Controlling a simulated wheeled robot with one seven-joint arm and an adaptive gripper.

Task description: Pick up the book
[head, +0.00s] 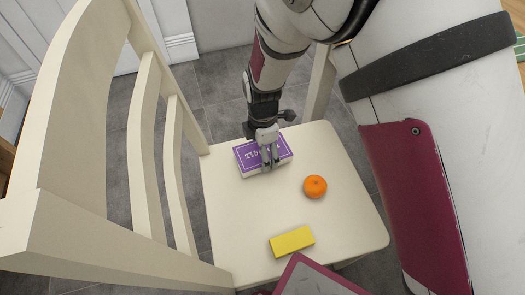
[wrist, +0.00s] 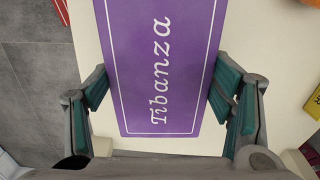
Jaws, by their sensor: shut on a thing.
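The book (head: 249,156) is purple with a white border and white lettering. It lies on the cream seat of a chair (head: 235,220), near the seat's far edge. In the wrist view the book (wrist: 160,70) shows its cover with the word "Tibanza". My gripper (head: 268,163) reaches down over the book from above in the head view. In the wrist view its two fingers (wrist: 160,100) are at the left and right long sides of the book, shut on it. The book's underside is hidden, so I cannot tell whether it is clear of the seat.
An orange fruit (head: 315,187) sits on the seat to the right of the book. A yellow block (head: 291,242) lies nearer the front. The chair's back slats (head: 145,140) rise on the left. The seat between these things is bare.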

